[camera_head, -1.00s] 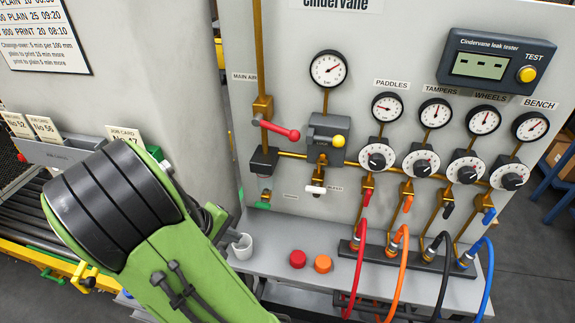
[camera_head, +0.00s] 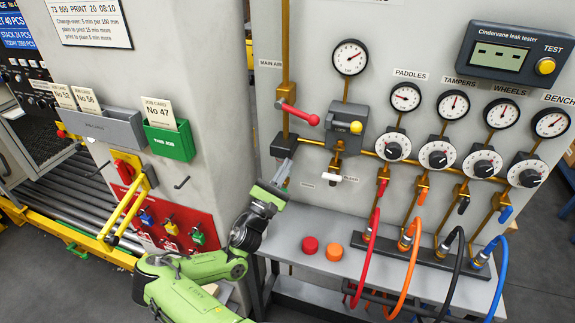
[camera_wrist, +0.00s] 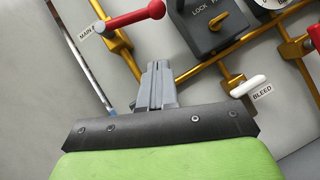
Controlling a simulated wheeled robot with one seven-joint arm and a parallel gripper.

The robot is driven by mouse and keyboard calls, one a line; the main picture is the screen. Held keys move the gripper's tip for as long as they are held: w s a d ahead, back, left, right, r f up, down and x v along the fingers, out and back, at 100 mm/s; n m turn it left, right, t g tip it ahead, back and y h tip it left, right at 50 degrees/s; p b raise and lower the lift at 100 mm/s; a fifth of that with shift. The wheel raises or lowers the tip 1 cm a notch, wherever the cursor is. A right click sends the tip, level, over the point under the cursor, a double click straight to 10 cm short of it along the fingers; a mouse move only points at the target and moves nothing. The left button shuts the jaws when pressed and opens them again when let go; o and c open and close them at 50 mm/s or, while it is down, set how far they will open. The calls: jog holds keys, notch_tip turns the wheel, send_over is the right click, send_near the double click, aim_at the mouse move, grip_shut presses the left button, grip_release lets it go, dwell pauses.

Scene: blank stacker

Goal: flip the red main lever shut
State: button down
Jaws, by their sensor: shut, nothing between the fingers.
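The red main lever (camera_head: 300,114) sits on the upright brass pipe under the MAIN AIR label. It sticks out to the right and slightly down, across the pipe. It also shows at the top of the wrist view (camera_wrist: 135,18). My gripper (camera_head: 284,170) is low in front of the panel's left edge, below the lever and apart from it. In the wrist view my fingers (camera_wrist: 155,72) are together and empty, pointing up the panel with their tips just below the lever's red knob end.
A grey lockout block (camera_head: 346,126) with a yellow knob stands right of the lever. A white bleed handle (camera_head: 332,177) is below it. A green card holder (camera_head: 170,140) is on the left cabinet.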

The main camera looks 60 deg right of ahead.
aim_at(313, 123)
jog(key=s+d+r+p, duration=0.1)
jog(key=s+d+r, duration=0.1)
jog(key=d+r, duration=0.4)
jog(key=shift+s+d+r+p, duration=0.15)
jog(key=shift+d+r+p, duration=0.15)
jog(key=shift+r, duration=0.3)
jog(key=r+p, duration=0.1)
jog(key=s+r+n+t+p, duration=0.1)
jog(key=r+n+p, duration=0.1)
jog(key=shift+s+r+t+h, duration=0.1)
jog(key=shift+s+t+h, duration=0.2)
jog(key=shift+t, duration=0.1)
jog(key=shift+s, duration=0.2)
jog(key=shift+w, duration=0.15)
